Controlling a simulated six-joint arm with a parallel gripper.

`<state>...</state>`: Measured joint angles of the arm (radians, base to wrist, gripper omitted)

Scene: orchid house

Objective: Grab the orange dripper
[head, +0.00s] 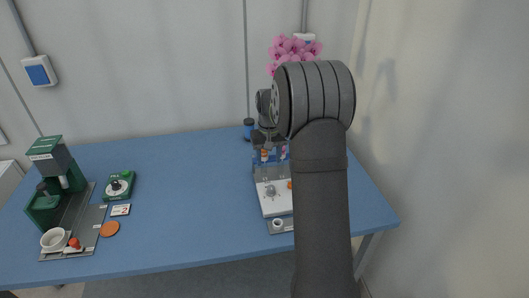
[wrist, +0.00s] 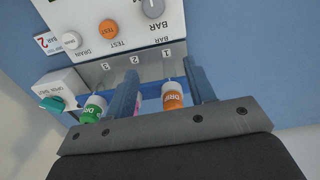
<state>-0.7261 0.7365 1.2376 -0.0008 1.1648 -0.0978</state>
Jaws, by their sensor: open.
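The orange dripper (wrist: 172,97) has a white cap end and hangs at the slot marked 1 on a grey plate (wrist: 120,70) in the wrist view. My gripper (wrist: 160,72) is open, with one finger on each side of the orange dripper. Gaps show between it and both fingers. A green dripper (wrist: 93,109) sits outside the left finger. A pink one (wrist: 138,102) is mostly hidden behind that finger. In the head view the orange dripper (head: 264,154) shows small at the station, below my gripper, and my arm covers the station's right side.
A white panel (wrist: 90,32) with an orange test button and knobs adjoins the plate. A white box with a teal knob (wrist: 52,103) stands left. On the blue table (head: 190,190) are a green machine (head: 50,155) and a green timer (head: 119,186). The table's middle is clear.

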